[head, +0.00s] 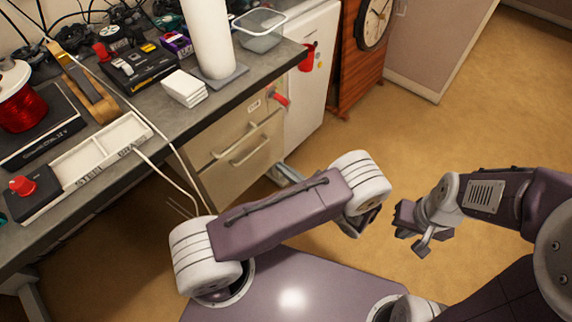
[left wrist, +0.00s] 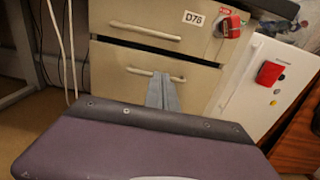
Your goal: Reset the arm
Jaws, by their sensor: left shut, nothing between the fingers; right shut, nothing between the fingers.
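My left arm (head: 285,205) is folded, with its purple link running from lower left to the white elbow joint (head: 360,180). That link hides most of the left gripper in the head view. In the left wrist view the left gripper (left wrist: 162,92) shows its two grey fingers together and empty, in front of the drawer cabinet (left wrist: 115,60). My right arm comes in from the right edge. Its right gripper (head: 420,242) is shut and empty over the bare floor, apart from the left arm.
A grey workbench (head: 150,115) with a red spool (head: 22,100), a white cylinder (head: 210,40) and a clear bin (head: 260,30) runs along the left. Below it stand the drawers and a white cabinet (head: 308,75). A clock (head: 376,22) is behind. The tan floor (head: 470,130) is free at right.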

